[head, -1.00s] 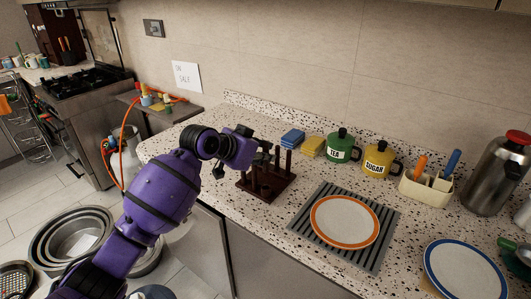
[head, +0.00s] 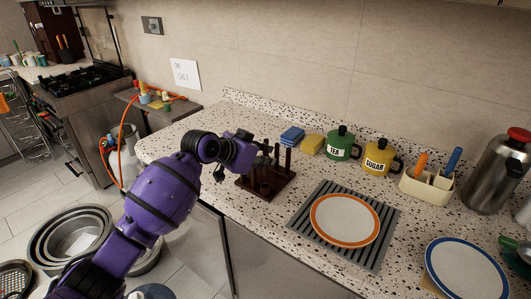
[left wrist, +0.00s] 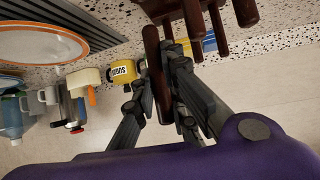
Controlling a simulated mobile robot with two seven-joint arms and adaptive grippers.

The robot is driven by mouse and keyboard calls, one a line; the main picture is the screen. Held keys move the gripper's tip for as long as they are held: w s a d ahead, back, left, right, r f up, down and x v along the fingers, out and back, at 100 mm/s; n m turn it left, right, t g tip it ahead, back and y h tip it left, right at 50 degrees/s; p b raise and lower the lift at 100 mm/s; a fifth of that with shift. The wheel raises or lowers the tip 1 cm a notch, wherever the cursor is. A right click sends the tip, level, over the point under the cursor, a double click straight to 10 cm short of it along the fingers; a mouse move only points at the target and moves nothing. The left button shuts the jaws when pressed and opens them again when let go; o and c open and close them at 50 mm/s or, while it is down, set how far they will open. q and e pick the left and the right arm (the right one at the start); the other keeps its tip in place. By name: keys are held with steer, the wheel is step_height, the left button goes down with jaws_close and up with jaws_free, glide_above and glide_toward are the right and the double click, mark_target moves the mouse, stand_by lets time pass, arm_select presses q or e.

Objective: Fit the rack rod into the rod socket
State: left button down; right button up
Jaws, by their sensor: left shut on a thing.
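The dark brown rack (head: 264,187) stands on the speckled counter, with several upright rods on its base. My left gripper (head: 268,156) is over the rack's far side. In the left wrist view, my left gripper (left wrist: 160,95) is shut on a dark brown rack rod (left wrist: 153,72), which lies between its fingers. The rack (left wrist: 205,18) shows at the top of that view, close to the rod. The rod socket cannot be made out, and I cannot tell whether the rod's end touches the rack. My right gripper is not in view.
Right of the rack, an orange-rimmed plate (head: 345,219) sits on a grey ribbed mat (head: 300,222). Behind are blue (head: 292,137) and yellow (head: 312,145) sponges, a green tea canister (head: 341,146) and a yellow sugar canister (head: 378,160). The counter left of the rack is clear.

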mark_target(264, 167)
arm_select(q)
step_height(264, 167, down, 3)
steer(key=shift+r, duration=0.1)
steer(key=shift+b, duration=0.3)
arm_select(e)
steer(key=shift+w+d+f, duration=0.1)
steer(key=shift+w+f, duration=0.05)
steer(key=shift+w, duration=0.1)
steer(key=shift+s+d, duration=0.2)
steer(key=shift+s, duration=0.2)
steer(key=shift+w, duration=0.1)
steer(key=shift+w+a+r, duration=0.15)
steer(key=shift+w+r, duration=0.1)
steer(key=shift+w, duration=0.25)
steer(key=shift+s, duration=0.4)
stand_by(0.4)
arm_select(q)
steer(key=shift+f, duration=0.2)
